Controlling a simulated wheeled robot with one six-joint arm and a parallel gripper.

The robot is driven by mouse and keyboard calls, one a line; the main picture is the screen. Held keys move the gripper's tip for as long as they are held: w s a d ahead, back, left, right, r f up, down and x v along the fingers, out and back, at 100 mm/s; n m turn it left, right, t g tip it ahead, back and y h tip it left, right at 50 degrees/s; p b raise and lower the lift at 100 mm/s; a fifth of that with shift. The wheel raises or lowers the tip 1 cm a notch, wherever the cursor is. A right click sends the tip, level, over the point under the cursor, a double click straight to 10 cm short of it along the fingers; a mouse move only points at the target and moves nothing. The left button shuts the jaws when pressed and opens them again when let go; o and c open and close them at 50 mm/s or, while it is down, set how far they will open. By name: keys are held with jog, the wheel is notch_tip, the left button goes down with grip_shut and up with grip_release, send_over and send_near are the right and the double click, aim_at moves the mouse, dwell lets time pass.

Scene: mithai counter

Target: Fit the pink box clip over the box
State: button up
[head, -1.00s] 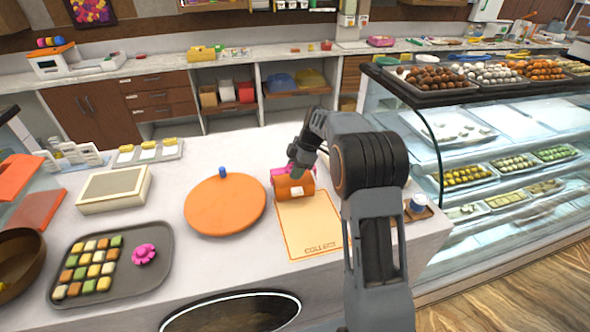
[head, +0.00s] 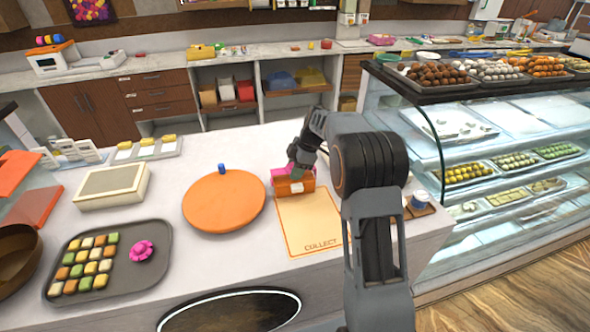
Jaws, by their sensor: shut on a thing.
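The orange box (head: 296,187) with a small white label stands at the far end of the collect mat (head: 309,222) on the counter. The pink box clip (head: 279,174) shows at the top of the box, on both sides of my gripper. My gripper (head: 296,170) reaches down over the box from behind my arm and is shut on the pink clip. Its fingertips are mostly hidden. I cannot tell whether the clip touches the box or is seated around it.
An orange round board (head: 224,203) with a blue knob lies left of the mat. A grey tray (head: 150,272) of sweets with a pink flower is farther left. A small cup (head: 419,200) on a wooden coaster stands right of my arm. The glass display case (head: 440,135) borders the right.

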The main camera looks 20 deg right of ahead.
jog(key=o, duration=1)
jog(key=shift+r+p, duration=3.15)
jog(key=shift+r, duration=2.3)
